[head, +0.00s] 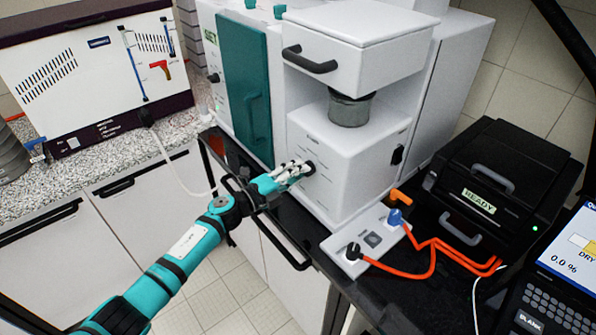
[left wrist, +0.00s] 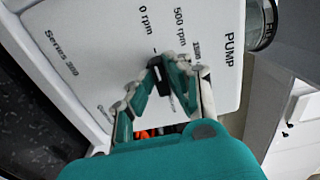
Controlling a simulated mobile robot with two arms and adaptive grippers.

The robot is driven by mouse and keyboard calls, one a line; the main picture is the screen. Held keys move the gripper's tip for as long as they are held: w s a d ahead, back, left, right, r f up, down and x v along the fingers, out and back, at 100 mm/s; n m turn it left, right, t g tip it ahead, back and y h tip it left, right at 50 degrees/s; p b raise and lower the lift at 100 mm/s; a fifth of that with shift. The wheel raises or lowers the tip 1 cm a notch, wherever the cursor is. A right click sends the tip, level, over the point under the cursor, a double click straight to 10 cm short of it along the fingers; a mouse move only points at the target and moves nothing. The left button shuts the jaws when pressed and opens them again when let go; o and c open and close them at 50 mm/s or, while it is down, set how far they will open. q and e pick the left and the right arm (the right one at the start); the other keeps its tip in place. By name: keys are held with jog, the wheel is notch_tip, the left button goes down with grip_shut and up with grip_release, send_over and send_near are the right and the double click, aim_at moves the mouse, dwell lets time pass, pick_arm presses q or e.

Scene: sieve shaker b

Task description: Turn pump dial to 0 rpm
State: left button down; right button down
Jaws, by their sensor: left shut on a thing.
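The pump (head: 352,165) is a white box on the dark bench; its front face also fills much of the left wrist view (left wrist: 110,45), with the labels "PUMP", "500 rpm" and "0 rpm". The small black dial (head: 309,168) is on that face. My left gripper (head: 299,170) reaches it from the left and is shut on it. In the left wrist view the teal and grey fingers (left wrist: 163,70) close around the dark dial (left wrist: 161,97) below the scale marks. The fingers hide much of the dial, so I cannot tell its exact setting. My right gripper is not in view.
A power strip (head: 366,241) with orange cables lies right of the pump. A black machine reading "READY" (head: 500,185) and a display device (head: 565,270) stand farther right. A teal-doored white cabinet (head: 243,85) rises behind. A granite counter (head: 90,165) lies at left.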

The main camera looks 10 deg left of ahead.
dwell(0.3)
pick_arm(q)
jog(key=c, duration=1.3)
grip_release()
jog(key=shift+a, duration=0.1)
jog(key=v, duration=1.2)
jog(key=shift+f, duration=0.1)
